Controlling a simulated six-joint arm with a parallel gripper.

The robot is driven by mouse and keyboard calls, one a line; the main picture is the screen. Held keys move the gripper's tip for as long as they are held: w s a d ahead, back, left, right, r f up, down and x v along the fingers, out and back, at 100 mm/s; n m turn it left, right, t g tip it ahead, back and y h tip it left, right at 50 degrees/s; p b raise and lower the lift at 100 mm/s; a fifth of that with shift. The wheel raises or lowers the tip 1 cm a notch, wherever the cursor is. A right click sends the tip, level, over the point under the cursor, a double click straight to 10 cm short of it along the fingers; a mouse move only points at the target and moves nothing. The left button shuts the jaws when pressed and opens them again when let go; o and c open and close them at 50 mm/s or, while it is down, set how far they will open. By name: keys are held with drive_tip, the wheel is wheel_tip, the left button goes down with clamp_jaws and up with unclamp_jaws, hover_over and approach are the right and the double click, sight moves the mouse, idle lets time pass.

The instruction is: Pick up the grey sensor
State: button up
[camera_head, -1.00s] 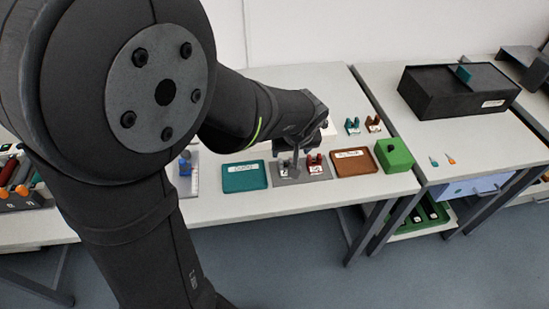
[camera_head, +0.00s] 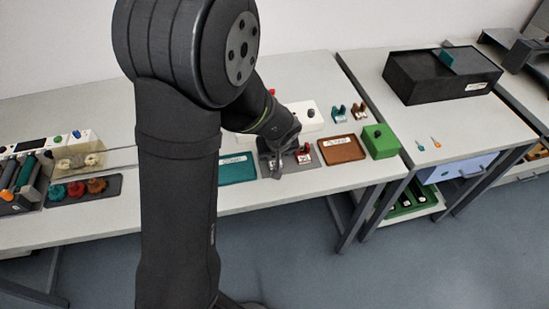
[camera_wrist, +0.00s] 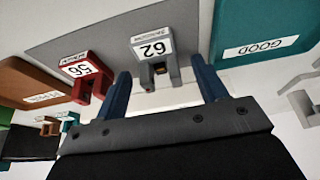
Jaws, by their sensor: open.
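The grey sensor (camera_wrist: 155,50), with a white number label, stands on the grey mat (camera_wrist: 100,25) in the wrist view. My gripper (camera_wrist: 160,67) is open, with one blue finger on each side of the grey sensor and nothing clamped. I cannot tell how deep the fingers reach along it. In the head view my gripper (camera_head: 277,160) is over the grey mat (camera_head: 302,167) and mostly hides the grey sensor. A red sensor (camera_wrist: 84,72) stands beside it, close to one finger; it also shows in the head view (camera_head: 304,154).
A teal tray labelled GOOD (camera_head: 238,170) lies left of the mat, and a brown tray (camera_head: 341,150) lies right. A green box (camera_head: 381,143) stands beyond the brown tray. Teal (camera_head: 339,113) and brown (camera_head: 359,111) parts stand behind.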

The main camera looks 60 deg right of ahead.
drive_tip(key=shift+w+d+f, duration=0.1)
drive_tip(key=shift+d+f, duration=0.05)
drive_tip(key=shift+f, duration=0.25)
drive_tip(key=c, duration=1.1)
drive_tip(key=shift+o, duration=0.2)
drive_tip(key=shift+r, duration=0.1)
drive_tip(key=shift+r, duration=0.5)
drive_tip(key=r, duration=0.1)
drive_tip(key=s+r, duration=0.1)
drive_tip(key=r, duration=0.1)
drive_tip(key=shift+r, duration=0.3)
drive_tip(key=s+a+r, duration=0.2)
drive_tip(key=s+r, duration=0.4)
drive_tip(key=s, duration=0.4)
drive_tip(key=shift+s+a+r, duration=0.15)
drive_tip(key=shift+s+a, duration=0.05)
drive_tip(key=shift+a, duration=0.2)
drive_tip(key=shift+w+d, duration=0.1)
